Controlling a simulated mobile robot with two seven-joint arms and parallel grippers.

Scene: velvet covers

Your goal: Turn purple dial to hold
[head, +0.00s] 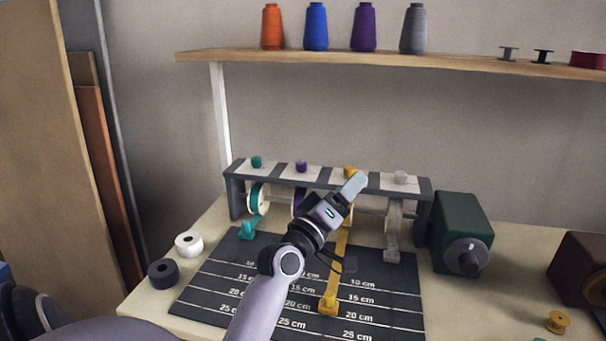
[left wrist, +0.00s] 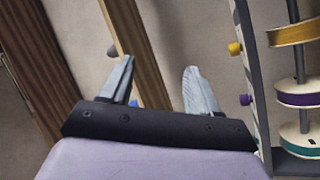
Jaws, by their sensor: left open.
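The purple dial (head: 301,166) sits on top of the grey spool rack (head: 236,190), second from the left between a teal dial (head: 257,162) and a yellow dial (head: 350,171). The purple spool (head: 298,200) is below it, partly hidden by my left arm. My right gripper is not in view.
A yellow ribbon (head: 340,255) runs out over the dark measuring mat (head: 390,290). A grey dial (head: 400,176) is at the rack's right end, next to a green box (head: 462,220). A shelf (head: 450,62) with thread cones overhangs behind. Black and white rolls lie at left.

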